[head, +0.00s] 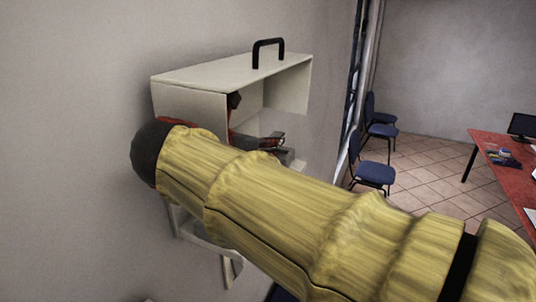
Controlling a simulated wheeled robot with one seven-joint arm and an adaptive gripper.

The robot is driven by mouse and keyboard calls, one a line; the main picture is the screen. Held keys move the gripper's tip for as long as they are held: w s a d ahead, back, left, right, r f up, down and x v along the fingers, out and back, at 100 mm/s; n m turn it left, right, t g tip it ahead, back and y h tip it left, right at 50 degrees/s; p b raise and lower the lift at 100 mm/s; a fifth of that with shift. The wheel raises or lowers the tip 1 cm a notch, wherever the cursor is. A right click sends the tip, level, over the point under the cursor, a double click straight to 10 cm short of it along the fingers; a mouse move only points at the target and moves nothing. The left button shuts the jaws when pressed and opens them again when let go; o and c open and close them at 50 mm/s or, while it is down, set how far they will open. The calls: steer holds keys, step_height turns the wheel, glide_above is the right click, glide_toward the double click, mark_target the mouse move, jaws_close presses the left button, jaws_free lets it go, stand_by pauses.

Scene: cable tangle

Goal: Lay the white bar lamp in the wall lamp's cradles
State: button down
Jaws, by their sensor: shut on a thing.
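The wall lamp (205,82) is a pale box-like housing on the wall at the left, with a black handle on top and an open front. My gripper (276,141) shows only in part, as dark grey metal under the housing's right side, behind my yellow-sleeved arm. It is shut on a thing. A small pale piece (287,157) just below it may be the white bar lamp; most of it is hidden. The cradles cannot be made out behind my arm.
A pale frame (210,243) shows below my arm against the wall. Blue chairs (373,172) and a red table (508,170) with a monitor (522,126) stand well away at the right. Pipes (357,90) run up the wall's edge. The tiled floor between is clear.

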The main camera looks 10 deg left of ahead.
steer(key=shift+f, duration=1.7)
steer(key=c, duration=1.6)
jaws_free()
steer(key=shift+f, duration=0.15)
steer(key=b+v, duration=0.1)
steer(key=v, duration=1.1)
